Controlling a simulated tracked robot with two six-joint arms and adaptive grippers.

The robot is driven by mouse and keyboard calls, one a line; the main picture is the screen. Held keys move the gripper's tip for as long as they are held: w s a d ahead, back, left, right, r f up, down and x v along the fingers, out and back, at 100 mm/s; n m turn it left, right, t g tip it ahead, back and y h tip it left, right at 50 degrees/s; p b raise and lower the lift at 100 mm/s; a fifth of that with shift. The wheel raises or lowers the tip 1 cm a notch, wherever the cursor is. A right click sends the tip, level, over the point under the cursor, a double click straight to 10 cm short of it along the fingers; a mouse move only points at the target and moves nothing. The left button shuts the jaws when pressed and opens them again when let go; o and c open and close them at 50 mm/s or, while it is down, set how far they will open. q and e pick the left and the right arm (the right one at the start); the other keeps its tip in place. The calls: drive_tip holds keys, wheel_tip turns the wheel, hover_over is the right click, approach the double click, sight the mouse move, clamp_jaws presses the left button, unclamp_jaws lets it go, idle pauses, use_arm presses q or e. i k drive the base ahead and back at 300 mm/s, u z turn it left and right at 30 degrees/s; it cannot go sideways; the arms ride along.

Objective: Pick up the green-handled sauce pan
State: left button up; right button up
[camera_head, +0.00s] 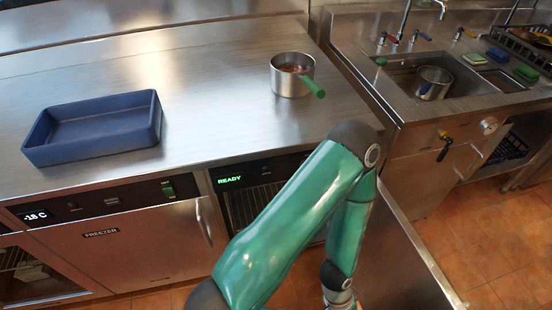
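The sauce pan (289,78) is a small steel pot with a green handle (313,88). It stands upright on the steel counter, right of the middle, with something reddish-brown inside. Its handle points toward the lower right, toward the counter's front edge. A green arm of mine rises from the bottom of the picture, bends just in front of the counter below the pan, and goes back down. Its elbow is apart from the pan in the picture. Neither gripper shows; the end of this arm runs out of the bottom of the view.
A blue tray (98,148) sits on the counter (205,80) at left. The counter between tray and pan is clear. A sink (400,77) at right holds another pot (433,83) with a blue handle. Sponges (473,58) and a dish rack (520,45) lie beyond it.

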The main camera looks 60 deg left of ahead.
sight(292, 74)
drive_tip(key=u, duration=4.6)
drive_tip(key=k, duration=0.15)
drive_tip(key=z, duration=2.3)
drive_tip(key=i, duration=0.55)
drive_tip(key=z, duration=0.25)
drive_tip(key=k, duration=0.55)
drive_tip(key=u, duration=0.05)
